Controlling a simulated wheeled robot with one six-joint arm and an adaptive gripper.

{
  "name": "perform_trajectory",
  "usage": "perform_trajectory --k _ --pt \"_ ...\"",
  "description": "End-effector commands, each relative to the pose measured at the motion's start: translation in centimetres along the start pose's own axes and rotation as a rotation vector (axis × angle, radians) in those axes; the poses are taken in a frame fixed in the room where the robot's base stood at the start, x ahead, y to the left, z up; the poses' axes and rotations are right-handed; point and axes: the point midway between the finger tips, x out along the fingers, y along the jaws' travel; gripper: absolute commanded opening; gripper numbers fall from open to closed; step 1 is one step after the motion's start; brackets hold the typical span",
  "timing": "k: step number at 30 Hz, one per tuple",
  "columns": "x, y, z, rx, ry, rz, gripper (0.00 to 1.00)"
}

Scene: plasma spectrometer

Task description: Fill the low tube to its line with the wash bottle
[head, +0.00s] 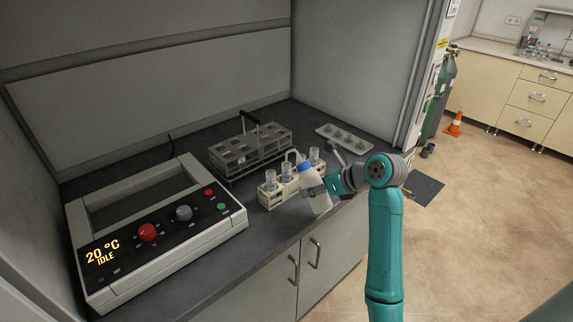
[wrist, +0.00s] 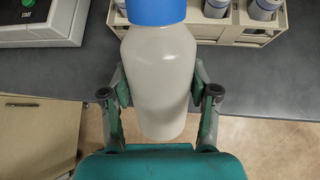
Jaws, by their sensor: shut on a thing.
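My gripper (wrist: 160,97) is shut on the white wash bottle (wrist: 160,75) with a blue cap (wrist: 156,10). In the head view the bottle (head: 317,199) is tilted, its cap towards the tube rack, above the counter's front edge. The beige rack (head: 270,197) holds several clear tubes, among them a left one (head: 271,177) and a right one (head: 314,158). The bottle is close to the rack's front right; I cannot tell whether they touch. The bottle's spout end and the liquid levels are too small or hidden to tell, so I cannot tell which tube is low.
A grey metal rack with a black handle (head: 250,146) stands behind the tube rack. A white tray (head: 340,137) lies at the back right. A heating unit (head: 150,230) reading 20 °C IDLE stands at the left. Cabinet walls close the back and right.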

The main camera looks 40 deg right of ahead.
Motion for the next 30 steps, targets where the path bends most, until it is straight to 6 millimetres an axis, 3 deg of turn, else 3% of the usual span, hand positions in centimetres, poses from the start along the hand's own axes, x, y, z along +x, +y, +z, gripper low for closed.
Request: perform_trajectory --k 8,30 --pt "-0.1 0.0 0.2 -0.001 -0.001 -0.001 0.47" --pt "-2.5 0.4 3.1 -0.002 -0.002 -0.001 0.47"
